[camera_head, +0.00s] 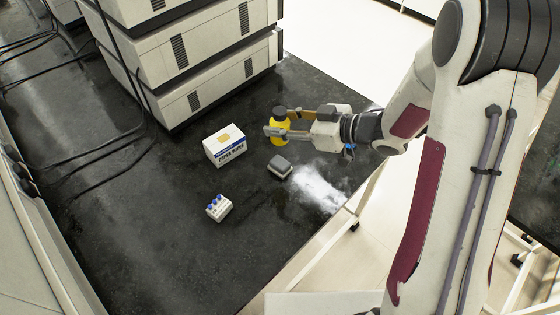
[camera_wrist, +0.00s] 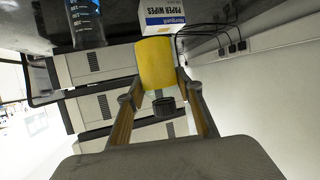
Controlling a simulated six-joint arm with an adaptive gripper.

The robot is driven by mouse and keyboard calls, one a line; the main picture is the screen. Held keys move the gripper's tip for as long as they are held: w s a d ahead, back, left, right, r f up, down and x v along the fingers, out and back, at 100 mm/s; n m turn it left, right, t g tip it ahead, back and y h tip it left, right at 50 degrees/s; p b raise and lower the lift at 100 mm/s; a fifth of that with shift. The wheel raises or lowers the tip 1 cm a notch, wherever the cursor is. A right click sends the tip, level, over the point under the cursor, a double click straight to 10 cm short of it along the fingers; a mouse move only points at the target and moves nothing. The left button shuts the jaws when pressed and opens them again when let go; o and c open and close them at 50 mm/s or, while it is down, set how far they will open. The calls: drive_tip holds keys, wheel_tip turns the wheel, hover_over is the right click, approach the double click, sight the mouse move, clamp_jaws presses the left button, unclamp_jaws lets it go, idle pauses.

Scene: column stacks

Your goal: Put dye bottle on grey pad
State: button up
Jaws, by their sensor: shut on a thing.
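The dye bottle is yellow with a black cap (camera_head: 279,131). My gripper (camera_head: 275,131) is shut on its body, with a finger on each side, and holds it upright. In the wrist view, which looks upside down, the yellow bottle (camera_wrist: 156,62) sits between the fingers with its dark cap toward the picture's bottom. A small dark-grey, block-like piece (camera_head: 280,167), the likeliest grey pad, lies on the black bench just below the bottle in the head view. Its top looks bare. I cannot tell how high the bottle is above the bench.
A white paper wipes box (camera_head: 225,146) stands left of the bottle. Stacked instruments (camera_head: 190,50) rise behind. A clear graduated bottle (camera_wrist: 86,22) shows in the wrist view. Cables lie left; the bench's near part is clear.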

hover_over(281, 163)
drive_tip(key=shift+f, duration=2.9)
drive_tip(key=shift+f, duration=2.1)
drive_tip(key=shift+f, duration=0.15)
drive_tip(key=o, duration=1.2)
drive_tip(key=shift+o, duration=0.2)
drive_tip(key=shift+r, duration=0.2)
drive_tip(key=v, duration=1.2)
